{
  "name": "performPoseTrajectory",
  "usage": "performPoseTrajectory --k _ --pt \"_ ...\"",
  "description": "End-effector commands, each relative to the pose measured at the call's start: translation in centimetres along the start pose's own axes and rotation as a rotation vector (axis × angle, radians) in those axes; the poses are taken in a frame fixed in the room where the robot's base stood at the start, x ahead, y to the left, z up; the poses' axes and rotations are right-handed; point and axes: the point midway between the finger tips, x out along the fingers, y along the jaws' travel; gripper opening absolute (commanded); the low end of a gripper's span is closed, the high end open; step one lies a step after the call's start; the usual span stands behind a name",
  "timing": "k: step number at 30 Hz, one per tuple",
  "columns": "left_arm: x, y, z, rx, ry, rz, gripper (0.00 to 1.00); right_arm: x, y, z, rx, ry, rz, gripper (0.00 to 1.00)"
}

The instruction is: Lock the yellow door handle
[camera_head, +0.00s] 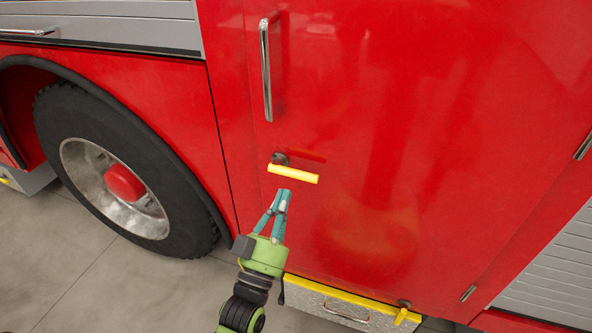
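The yellow door handle (294,174) is a short bar on a dark round pivot, fixed to the red door (400,110) below the chrome pull. The bar lies nearly level in the picture, tilting slightly down to the right from the pivot. My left gripper (283,196), green with teal fingers, is just below the handle and points up toward it. Its fingertips look drawn together with nothing between them. They appear apart from the handle, though the depth gap is hard to judge. My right gripper is out of view.
A chrome pull handle (266,68) stands upright above. A large wheel (125,175) is at left. Grey floor (120,295) shows at lower left.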

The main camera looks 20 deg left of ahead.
Motion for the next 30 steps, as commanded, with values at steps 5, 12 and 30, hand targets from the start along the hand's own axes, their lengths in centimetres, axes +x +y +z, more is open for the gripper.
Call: performPoseTrajectory --k 5,12,30 --pt "0.3 0.0 0.0 0.0 -0.001 0.0 0.0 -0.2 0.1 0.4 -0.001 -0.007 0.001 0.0" --pt "3.9 0.0 -0.3 -0.001 0.001 0.0 0.0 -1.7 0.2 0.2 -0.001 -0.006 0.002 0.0" --pt "7.8 0.1 3.0 -0.001 -0.005 0.001 0.0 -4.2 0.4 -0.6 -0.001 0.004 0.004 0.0"
